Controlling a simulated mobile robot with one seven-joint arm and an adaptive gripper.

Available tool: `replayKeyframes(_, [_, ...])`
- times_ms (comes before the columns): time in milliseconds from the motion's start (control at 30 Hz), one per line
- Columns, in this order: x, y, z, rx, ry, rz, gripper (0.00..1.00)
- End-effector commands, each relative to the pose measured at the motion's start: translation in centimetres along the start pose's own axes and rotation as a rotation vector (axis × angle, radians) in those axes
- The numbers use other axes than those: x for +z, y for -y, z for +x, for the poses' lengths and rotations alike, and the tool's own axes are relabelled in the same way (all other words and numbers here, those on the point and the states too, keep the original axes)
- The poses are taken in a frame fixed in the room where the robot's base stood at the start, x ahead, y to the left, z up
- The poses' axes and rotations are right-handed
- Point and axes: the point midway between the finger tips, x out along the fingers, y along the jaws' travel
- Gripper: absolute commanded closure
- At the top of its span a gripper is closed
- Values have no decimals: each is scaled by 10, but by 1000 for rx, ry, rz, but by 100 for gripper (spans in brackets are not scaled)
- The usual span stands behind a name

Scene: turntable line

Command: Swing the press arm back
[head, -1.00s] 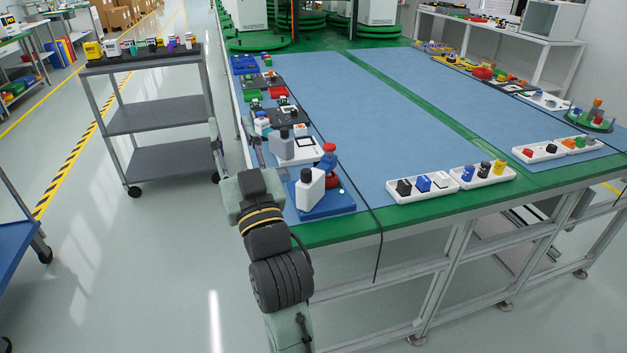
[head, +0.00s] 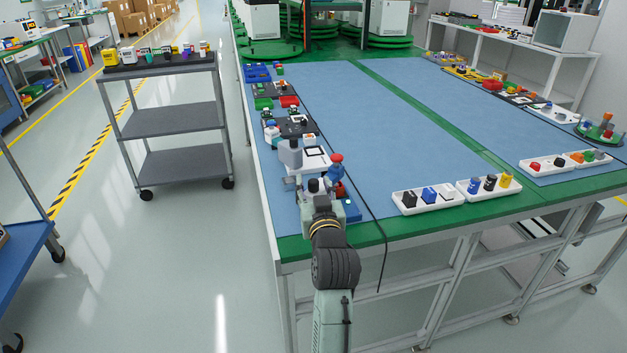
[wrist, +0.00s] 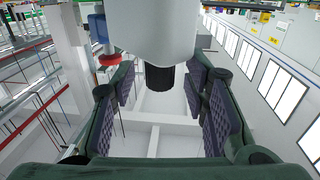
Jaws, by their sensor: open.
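A blue base (head: 351,209) lies at the near left corner of the bench. A post with blue and red parts (head: 336,172) stands on it, and the post also shows at upper left in the wrist view (wrist: 107,58). My gripper (wrist: 161,80) is open. A large pale body (wrist: 155,25) with a black cylindrical end (wrist: 160,78) fills the top centre of the wrist view. The black end appears between my spread fingers; contact is not clear. In the head view my arm hides most of this pale body. I cannot tell which part is the press arm.
A grey and white block (head: 290,153) stands just behind my gripper. White trays of small parts (head: 424,208) lie right along the front edge. A black cable (head: 384,235) hangs over that edge. A grey cart (head: 180,113) stands left. The blue bench middle (head: 345,110) is clear.

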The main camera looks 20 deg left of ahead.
Motion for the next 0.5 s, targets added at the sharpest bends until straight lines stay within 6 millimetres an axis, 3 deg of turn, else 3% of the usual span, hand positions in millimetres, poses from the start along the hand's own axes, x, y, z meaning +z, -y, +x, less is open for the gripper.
replayKeyframes(133, [-1, 0, 11, 0, -1, -1, 59])
replayKeyframes(433, [0, 0, 12, 0, -1, -1, 59])
replayKeyframes(500, [0, 0, 12, 0, -1, -1, 63])
